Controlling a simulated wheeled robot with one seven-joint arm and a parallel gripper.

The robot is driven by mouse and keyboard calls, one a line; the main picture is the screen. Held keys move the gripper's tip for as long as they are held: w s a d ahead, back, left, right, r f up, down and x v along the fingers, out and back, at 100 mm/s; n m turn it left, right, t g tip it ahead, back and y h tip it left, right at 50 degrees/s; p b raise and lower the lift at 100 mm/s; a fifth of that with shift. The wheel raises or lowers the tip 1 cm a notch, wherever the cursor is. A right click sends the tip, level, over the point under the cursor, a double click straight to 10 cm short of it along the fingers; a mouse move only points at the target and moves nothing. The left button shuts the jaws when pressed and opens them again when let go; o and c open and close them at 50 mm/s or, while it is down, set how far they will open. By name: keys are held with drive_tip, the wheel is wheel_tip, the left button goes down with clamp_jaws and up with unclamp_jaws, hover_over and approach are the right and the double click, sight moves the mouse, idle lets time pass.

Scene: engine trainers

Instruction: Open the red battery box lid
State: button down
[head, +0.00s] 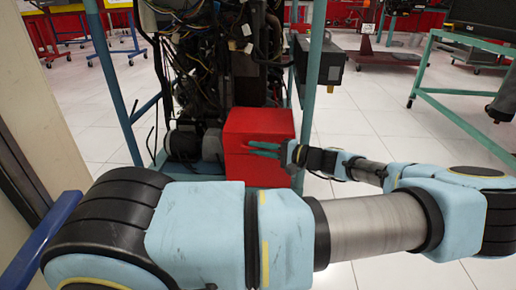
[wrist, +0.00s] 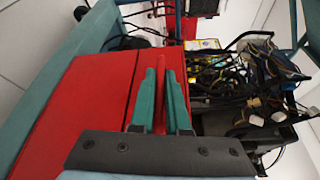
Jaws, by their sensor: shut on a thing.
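The red battery box (head: 258,172) sits low in the teal engine stand frame. Its red lid (head: 258,122) looks closed in the head view. My gripper (head: 265,149) reaches in from the right, with its teal fingers against the front of the box. In the wrist view, the fingers of my gripper (wrist: 161,80) are on either side of a thin red strip of the lid (wrist: 160,110), and they are shut on it. The rest of the red box (wrist: 70,100) fills the left of that view. The fingers partly hide the strip.
The engine with dark wiring (head: 205,60) stands directly behind the box; its cables also show in the wrist view (wrist: 255,85). Teal posts (head: 312,75) rise close to the box. A teal table (head: 465,115) stands at the right. White tiled floor is open between.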

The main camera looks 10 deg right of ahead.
drive_tip(key=shift+w+d+r+m+g+h+p, duration=0.25)
drive_tip(key=shift+w+r+m+p, duration=0.4)
drive_tip(key=shift+r+p, duration=1.1)
drive_tip(key=shift+w+r+m+g+p, duration=0.35)
drive_tip(key=shift+w+r+m+p, duration=0.6)
drive_tip(key=shift+p, duration=1.35)
drive_tip(key=shift+w+d+r+m+g+h+p, duration=0.15)
drive_tip(key=shift+w+r+m+g+p, duration=0.2)
drive_tip(key=shift+r+p, duration=1.55)
drive_tip(key=shift+f, duration=0.25)
drive_tip(key=c, duration=0.9)
unclamp_jaws()
drive_tip(key=shift+r, duration=0.1)
wheel_tip(320, 180, up, 10)
drive_tip(key=p, duration=0.3)
